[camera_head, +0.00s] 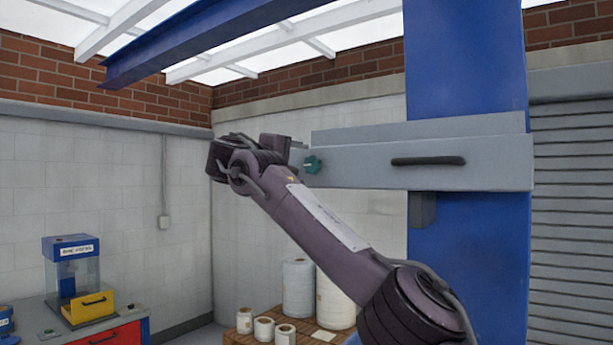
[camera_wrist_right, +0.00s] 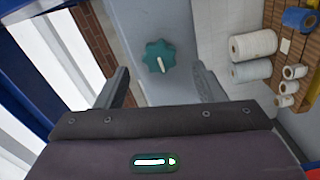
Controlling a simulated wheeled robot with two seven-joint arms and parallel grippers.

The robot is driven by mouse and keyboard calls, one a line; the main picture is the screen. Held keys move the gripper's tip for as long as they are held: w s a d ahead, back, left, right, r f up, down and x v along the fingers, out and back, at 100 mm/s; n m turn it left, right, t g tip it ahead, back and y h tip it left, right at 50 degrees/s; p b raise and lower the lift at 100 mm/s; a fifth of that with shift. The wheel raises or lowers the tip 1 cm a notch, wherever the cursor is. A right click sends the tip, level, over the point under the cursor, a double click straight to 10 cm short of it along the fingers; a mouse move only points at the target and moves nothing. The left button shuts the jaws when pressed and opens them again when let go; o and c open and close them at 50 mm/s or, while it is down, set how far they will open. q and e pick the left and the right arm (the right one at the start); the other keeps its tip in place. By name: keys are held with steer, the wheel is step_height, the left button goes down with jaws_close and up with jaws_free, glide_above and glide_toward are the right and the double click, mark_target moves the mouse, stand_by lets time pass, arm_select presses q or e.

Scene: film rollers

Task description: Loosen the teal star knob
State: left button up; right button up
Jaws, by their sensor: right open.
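The teal star knob (camera_head: 312,164) sits on the left end of a grey horizontal box beam (camera_head: 430,165) in the head view. The knob appears beyond the fingertips; I cannot tell the exact gap. In the head view my right arm reaches up to the left, and its fingers are mostly hidden behind the wrist. My left gripper is not in view.
A dark handle (camera_head: 428,161) is on the beam's front, and a blue column (camera_head: 467,265) stands behind it. White rolls (camera_head: 298,287) stand on a wooden pallet below. A workbench with a yellow-drawered box (camera_head: 88,307) is at lower left.

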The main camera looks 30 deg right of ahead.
steer(key=v, duration=0.3)
steer(key=shift+b, duration=0.4)
